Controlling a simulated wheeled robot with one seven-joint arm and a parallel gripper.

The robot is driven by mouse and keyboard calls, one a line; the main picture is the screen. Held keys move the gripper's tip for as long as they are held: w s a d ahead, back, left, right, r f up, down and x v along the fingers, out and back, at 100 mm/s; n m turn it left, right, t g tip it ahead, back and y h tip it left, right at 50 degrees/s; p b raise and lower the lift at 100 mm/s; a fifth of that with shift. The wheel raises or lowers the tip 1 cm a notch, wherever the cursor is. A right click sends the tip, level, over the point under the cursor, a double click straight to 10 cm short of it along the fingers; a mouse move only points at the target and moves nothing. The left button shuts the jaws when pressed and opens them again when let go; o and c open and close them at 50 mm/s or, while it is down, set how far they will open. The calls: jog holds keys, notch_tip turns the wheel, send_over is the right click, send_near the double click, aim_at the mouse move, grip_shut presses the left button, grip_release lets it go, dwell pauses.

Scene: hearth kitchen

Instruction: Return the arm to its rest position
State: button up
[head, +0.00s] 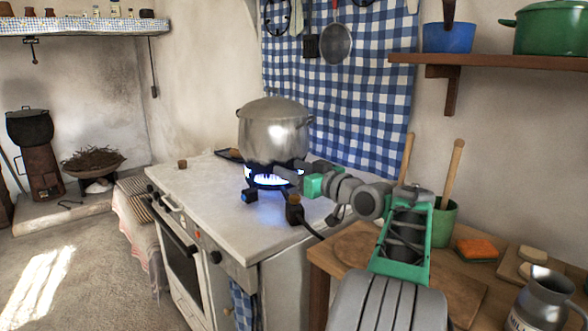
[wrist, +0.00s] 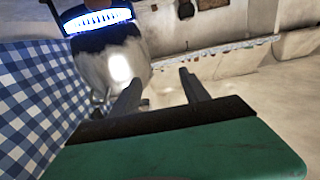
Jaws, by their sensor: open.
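My gripper (head: 287,172) is open and empty at the end of my outstretched arm, close to the lower right side of a large lidded metal pot (head: 273,131). Its two fingers show apart in the wrist view (wrist: 158,88), with nothing between them. The pot sits on a burner (head: 258,182) with a blue flame lit under it. In the wrist view the pot (wrist: 118,62) and flame (wrist: 98,20) appear upside down beyond the left finger. Whether a finger touches the pot or burner, I cannot tell.
The burner stands on a white stove top (head: 210,190). A wooden table (head: 460,270) at the right holds a green pot of utensils (head: 443,225), an orange sponge (head: 478,249) and a metal jug (head: 541,300). A checked cloth (head: 370,80) hangs behind. A shelf (head: 500,61) juts out upper right.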

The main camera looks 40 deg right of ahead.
jog(key=shift+s+a+r, duration=0.3)
jog(key=shift+s+a, duration=0.15)
jog(key=shift+s, duration=0.2)
jog(key=shift+s+a+r, duration=0.3)
jog(key=shift+s+a, duration=0.1)
jog(key=shift+s, duration=0.2)
jog(key=w+a+f+g+y+p, duration=0.15)
jog(key=a+g+p, duration=0.35)
jog(key=a, duration=0.6)
jog(key=w+a+f+g+h+p, duration=0.1)
jog(key=w+a+f+g+p, duration=0.15)
jog(key=a+p, duration=0.65)
jog(key=s+a+f+g+p, duration=0.3)
jog(key=s+a, duration=0.3)
jog(key=s, duration=0.4)
jog(key=s+a+f+g+h+p, duration=0.1)
jog(key=s+a+f+g+p, duration=0.2)
jog(key=s+a, duration=0.4)
jog(key=s+f+g, duration=0.1)
jog(key=s+f, duration=0.1)
jog(key=s, duration=0.2)
jog(key=shift+a, duration=0.25)
